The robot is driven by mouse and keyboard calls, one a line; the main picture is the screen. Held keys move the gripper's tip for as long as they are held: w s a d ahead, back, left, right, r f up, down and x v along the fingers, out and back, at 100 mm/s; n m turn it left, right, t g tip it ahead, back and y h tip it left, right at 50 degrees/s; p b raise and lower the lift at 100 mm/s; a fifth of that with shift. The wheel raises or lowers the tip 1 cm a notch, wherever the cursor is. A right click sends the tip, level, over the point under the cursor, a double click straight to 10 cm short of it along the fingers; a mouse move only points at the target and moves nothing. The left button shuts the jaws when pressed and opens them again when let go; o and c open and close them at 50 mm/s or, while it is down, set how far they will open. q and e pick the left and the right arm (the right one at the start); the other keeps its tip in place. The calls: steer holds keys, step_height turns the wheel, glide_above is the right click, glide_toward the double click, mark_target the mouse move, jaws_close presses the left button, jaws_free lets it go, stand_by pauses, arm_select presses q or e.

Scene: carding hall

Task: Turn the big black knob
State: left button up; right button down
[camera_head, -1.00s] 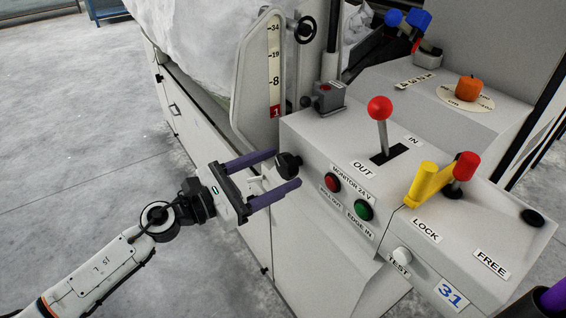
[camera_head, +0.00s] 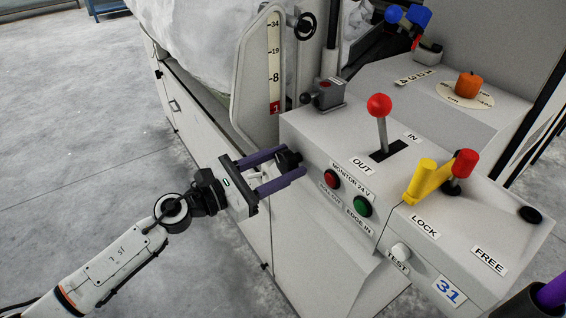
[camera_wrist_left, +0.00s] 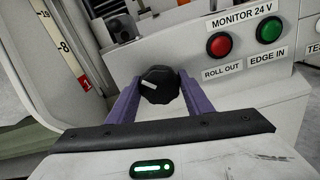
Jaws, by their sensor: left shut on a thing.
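The big black knob (camera_head: 287,159) sits on the left end of the control box's front face. In the left wrist view the knob (camera_wrist_left: 159,84) is faceted, with a short white mark left of its centre. My left gripper (camera_head: 293,162) has its two purple fingers on either side of the knob and is shut on it. In the left wrist view the left gripper (camera_wrist_left: 160,88) has a finger at each side of the knob. A dark and purple part of my right gripper (camera_head: 550,294) shows at the lower right corner; its jaws are mostly cut off.
Right of the knob are a red button (camera_head: 332,178) and a green button (camera_head: 362,206). Above stand a red-balled lever (camera_head: 380,106), a yellow handle (camera_head: 421,180) and a red-topped lever (camera_head: 465,164). A scale plate (camera_head: 273,70) rises behind. Open floor (camera_head: 90,150) lies left.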

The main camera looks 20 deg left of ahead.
arm_select(q)
steer(key=n+p, duration=0.2)
steer(key=n, duration=0.2)
steer(key=shift+r+n, duration=0.1)
steer(key=shift+n, duration=0.2)
steer(key=n+p, duration=0.1)
steer(key=n, duration=0.1)
steer(key=shift+n, duration=0.4)
steer(key=shift+n+p, duration=0.3)
steer(key=shift+n, duration=0.2)
steer(key=o, duration=1)
steer(key=shift+o, duration=0.2)
steer(key=shift+a, duration=0.1)
